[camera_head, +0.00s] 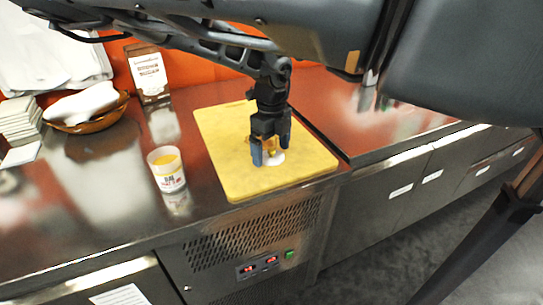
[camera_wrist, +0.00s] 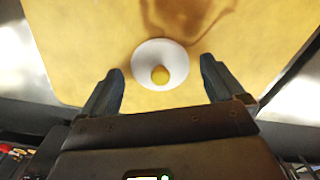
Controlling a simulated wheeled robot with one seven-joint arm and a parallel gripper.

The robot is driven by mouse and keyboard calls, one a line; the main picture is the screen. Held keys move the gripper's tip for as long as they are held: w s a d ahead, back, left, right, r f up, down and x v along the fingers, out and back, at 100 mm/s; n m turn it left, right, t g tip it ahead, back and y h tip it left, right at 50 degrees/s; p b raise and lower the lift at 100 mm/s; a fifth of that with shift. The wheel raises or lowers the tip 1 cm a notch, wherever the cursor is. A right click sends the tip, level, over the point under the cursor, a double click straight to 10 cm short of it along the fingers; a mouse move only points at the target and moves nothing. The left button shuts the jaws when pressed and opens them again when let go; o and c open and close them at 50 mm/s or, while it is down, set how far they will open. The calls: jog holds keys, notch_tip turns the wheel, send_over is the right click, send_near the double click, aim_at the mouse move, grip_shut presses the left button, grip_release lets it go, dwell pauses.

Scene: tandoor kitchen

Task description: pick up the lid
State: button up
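The lid (camera_wrist: 147,50) is a small white disc with a round yellow knob at its centre. It lies on the yellow cutting board (camera_head: 225,140). My gripper (camera_wrist: 161,70) is open and empty, pointing down at the board. In the wrist view the lid lies between and slightly beyond the two fingertips, with a gap on each side. In the head view my gripper (camera_head: 271,152) is over the lid (camera_head: 276,159), and the fingers hide part of it. I cannot tell the exact height of the fingertips above the board.
A white cup (camera_head: 167,171) with yellow contents stands left of the board. A brown and white box (camera_head: 149,73), a brown bowl (camera_head: 100,122) with a white item, and a white stack (camera_head: 20,122) are farther left. The steel counter (camera_head: 95,195) is bare in front.

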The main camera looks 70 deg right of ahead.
jog(key=c, duration=1)
